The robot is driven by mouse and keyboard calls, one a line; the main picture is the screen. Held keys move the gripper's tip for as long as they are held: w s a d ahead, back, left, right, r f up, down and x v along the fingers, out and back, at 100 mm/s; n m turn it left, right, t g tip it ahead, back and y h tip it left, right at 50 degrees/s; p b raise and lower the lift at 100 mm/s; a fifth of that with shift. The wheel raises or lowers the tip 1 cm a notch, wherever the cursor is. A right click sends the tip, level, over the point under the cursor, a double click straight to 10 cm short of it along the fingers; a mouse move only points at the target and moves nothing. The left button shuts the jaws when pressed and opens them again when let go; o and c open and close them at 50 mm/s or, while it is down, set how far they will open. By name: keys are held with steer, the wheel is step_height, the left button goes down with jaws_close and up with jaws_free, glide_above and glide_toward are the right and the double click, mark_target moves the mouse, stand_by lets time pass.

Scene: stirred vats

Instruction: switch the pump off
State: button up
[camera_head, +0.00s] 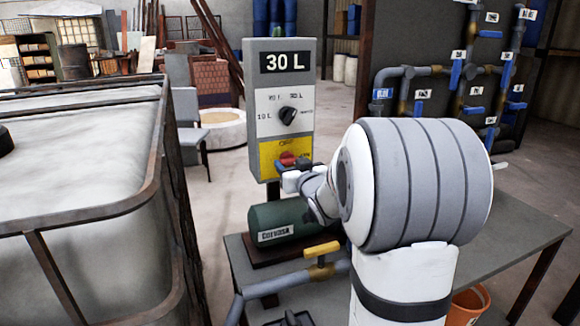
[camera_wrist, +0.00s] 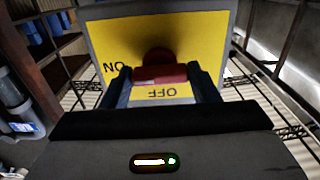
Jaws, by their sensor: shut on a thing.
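The pump's control box (camera_head: 282,110) stands upright on a post, with a display reading 30 L. On its yellow plate (camera_head: 268,160) is a red switch (camera_head: 287,159). In the wrist view the plate (camera_wrist: 185,35) appears upside down, with ON at the left and OFF below the switch. The red handle (camera_wrist: 160,74) lies crosswise there, in line with ON rather than OFF. My gripper (camera_wrist: 160,82) is shut on this handle, one dark finger at each end. In the head view my gripper (camera_head: 298,172) is at the switch, partly hidden by my wrist.
A green pump (camera_head: 280,220) labelled Corvasa sits below the box on a grey table (camera_head: 500,225). A yellow-handled valve (camera_head: 321,250) is on the pipe in front. A caged white tank (camera_head: 85,250) stands close at left; an orange bucket (camera_head: 466,306) is under the table.

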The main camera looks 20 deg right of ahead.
steer(key=shift+f, duration=0.15)
steer(key=n+b, duration=1.3)
steer(key=b, duration=0.1)
steer(key=shift+f+n+b, duration=0.1)
steer(key=shift+n+b, duration=0.2)
steer(key=shift+b, duration=0.1)
steer(key=shift+n+b, duration=1.25)
steer(key=shift+n, duration=0.75)
steer(key=shift+r, duration=0.2)
steer(key=o, duration=1)
